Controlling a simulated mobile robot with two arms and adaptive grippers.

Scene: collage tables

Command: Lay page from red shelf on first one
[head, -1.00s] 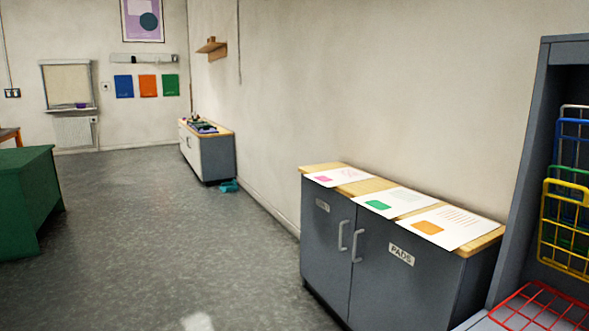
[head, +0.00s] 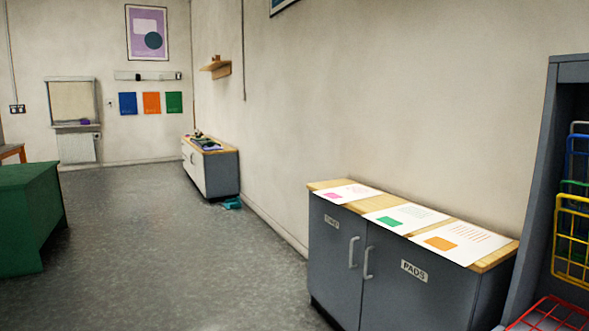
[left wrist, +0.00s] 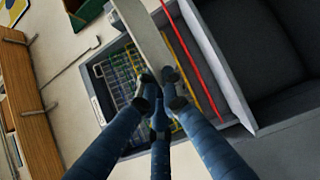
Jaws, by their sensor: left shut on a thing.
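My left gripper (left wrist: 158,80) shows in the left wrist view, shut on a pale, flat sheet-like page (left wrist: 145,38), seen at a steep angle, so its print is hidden. In that view a red bar (left wrist: 190,55), apparently the red shelf, runs beside the page. The red wire shelf (head: 553,314) is cut off at the lower right of the head view and its visible part looks empty. Three pages lie in a row on the cabinet top: one with a pink block (head: 345,193), one with green (head: 404,217), one with orange (head: 460,242). My right gripper is not in view.
The grey cabinet (head: 385,275) labelled PADS stands against the wall, left of the grey rack (head: 535,190) with coloured wire shelves. A green desk (head: 25,215) is at the left. A far cabinet (head: 212,170) holds small items. The floor (head: 170,270) between is clear.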

